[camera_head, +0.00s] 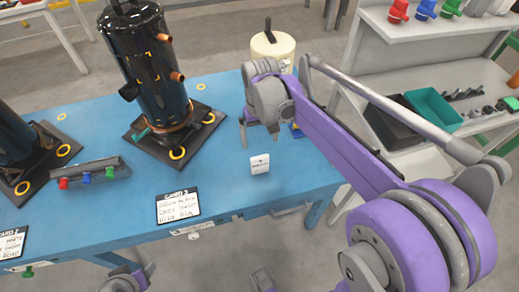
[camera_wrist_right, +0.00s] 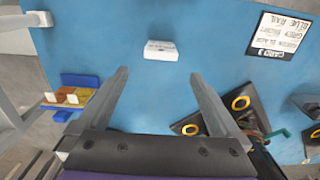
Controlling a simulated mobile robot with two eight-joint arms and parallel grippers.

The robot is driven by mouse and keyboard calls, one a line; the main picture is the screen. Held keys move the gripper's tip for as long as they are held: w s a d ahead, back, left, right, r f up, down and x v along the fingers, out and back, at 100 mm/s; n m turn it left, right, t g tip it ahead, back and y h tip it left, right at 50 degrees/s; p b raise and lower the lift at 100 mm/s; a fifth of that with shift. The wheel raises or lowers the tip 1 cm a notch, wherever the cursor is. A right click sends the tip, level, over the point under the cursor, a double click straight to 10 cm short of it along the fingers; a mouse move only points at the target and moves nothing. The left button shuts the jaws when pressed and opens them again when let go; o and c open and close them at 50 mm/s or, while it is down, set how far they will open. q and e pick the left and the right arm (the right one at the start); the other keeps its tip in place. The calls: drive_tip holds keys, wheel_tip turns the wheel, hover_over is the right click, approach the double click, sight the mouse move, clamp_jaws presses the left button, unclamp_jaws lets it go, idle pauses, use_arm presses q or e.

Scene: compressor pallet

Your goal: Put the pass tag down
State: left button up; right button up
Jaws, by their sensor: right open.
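The pass tag, a small white block with a line of dark print (camera_head: 259,164), stands on the blue table near its front edge, right of the card. In the right wrist view the tag (camera_wrist_right: 160,50) lies just beyond the fingertips, centred between them. My right gripper (camera_head: 260,137) is open and empty above the table, behind the tag. In the right wrist view its two fingers (camera_wrist_right: 158,75) are spread wide and apart from the tag. Grey parts at the bottom edge of the head view seem to be my left arm's end (camera_head: 128,278); its jaws are unclear.
A black compressor (camera_head: 145,62) stands on a dark base with yellow rings. A written card (camera_head: 178,205) lies at the table's front edge. A rack with red, blue and green knobs (camera_head: 88,174) sits left. A cream cylinder (camera_head: 272,47) stands at the back. A shelf holds a teal bin (camera_head: 434,110).

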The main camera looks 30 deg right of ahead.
hover_over(260, 157)
drive_tip(key=f, duration=0.2)
drive_tip(key=f+b, duration=0.1)
drive_tip(key=f, duration=0.1)
drive_tip(key=shift+s+f, duration=0.2)
drive_tip(key=shift+f, duration=0.1)
drive_tip(key=shift+w+f+b, duration=0.2)
drive_tip(key=shift+f+b, duration=0.15)
drive_tip(key=shift+f, duration=2.6)
drive_tip(key=c, duration=1.4)
